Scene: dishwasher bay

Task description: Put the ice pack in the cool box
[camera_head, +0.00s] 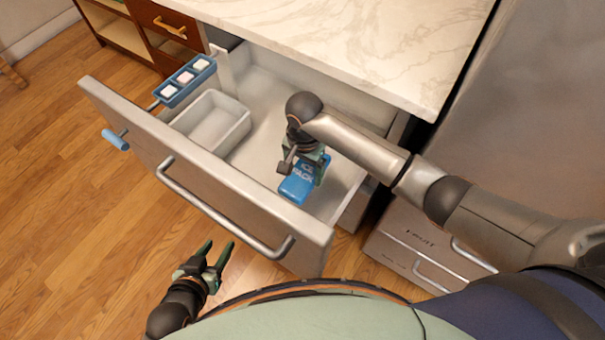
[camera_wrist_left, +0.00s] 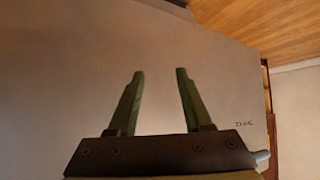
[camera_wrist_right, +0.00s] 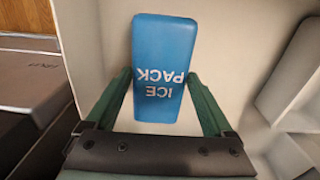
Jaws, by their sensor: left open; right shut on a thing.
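The blue ice pack (camera_head: 297,189), with white "ICE PACK" lettering, is inside the open drawer (camera_head: 215,182), towards its right end. My right gripper (camera_head: 306,168) is shut on the ice pack, with a green finger on each side. The right wrist view shows the pack (camera_wrist_right: 163,60) between the fingers; whether it touches the drawer floor I cannot tell. My left gripper (camera_head: 221,252) is open and empty, low in front of the drawer. In the left wrist view its fingers (camera_wrist_left: 160,85) stand apart before the drawer front. I cannot make out a thing clearly identifiable as the cool box.
A white open bin (camera_head: 243,128) stands in the drawer's left part. A blue tray (camera_head: 186,82) with pale blocks is at its left end. A marble countertop (camera_head: 370,50) overhangs behind. A drawer marked "FRUIT" (camera_head: 410,245) is at right. Wooden floor lies open at left.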

